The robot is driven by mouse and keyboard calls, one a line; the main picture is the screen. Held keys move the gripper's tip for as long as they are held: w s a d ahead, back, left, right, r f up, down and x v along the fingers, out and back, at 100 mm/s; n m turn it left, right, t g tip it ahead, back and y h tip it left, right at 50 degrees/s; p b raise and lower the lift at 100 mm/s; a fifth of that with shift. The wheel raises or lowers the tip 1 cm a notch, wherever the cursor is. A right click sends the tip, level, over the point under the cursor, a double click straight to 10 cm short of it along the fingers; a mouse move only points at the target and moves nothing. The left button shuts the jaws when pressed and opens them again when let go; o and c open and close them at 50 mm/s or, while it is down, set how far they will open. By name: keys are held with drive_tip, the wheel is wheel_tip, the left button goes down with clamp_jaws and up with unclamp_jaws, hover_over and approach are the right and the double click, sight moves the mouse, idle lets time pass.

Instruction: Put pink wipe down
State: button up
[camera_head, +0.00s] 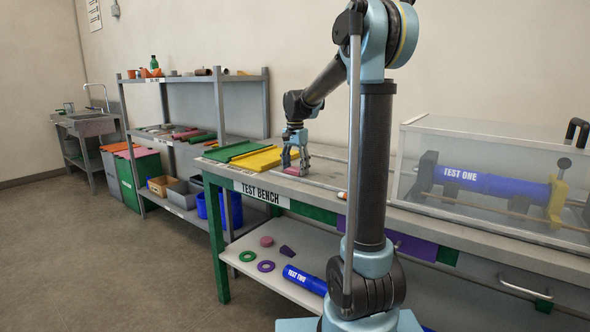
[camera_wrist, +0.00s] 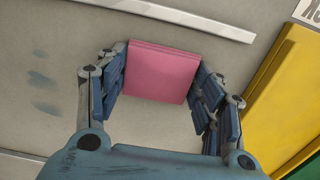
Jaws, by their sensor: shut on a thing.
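The pink wipe (camera_wrist: 160,72) is a folded pink square between the fingers of my gripper (camera_wrist: 162,88) in the wrist view. The blue finger pads are at its left and right sides, and my gripper is shut on it. In the head view my gripper (camera_head: 296,160) points down at the grey test bench top (camera_head: 325,166), just right of the yellow tray or mat. A sliver of the wipe shows in the head view (camera_head: 291,171) low between the fingers. I cannot tell whether the wipe touches the bench top.
A yellow flat piece (camera_head: 265,158) and a green one (camera_head: 232,151) lie left of my gripper. A metal strip (camera_wrist: 180,18) lies beyond the wipe. A clear case (camera_head: 480,180) with a blue TEST ONE pipe stands at the right.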

sight(295, 169)
drive_tip(key=o, duration=1.1)
wheel_tip(295, 169, up, 12)
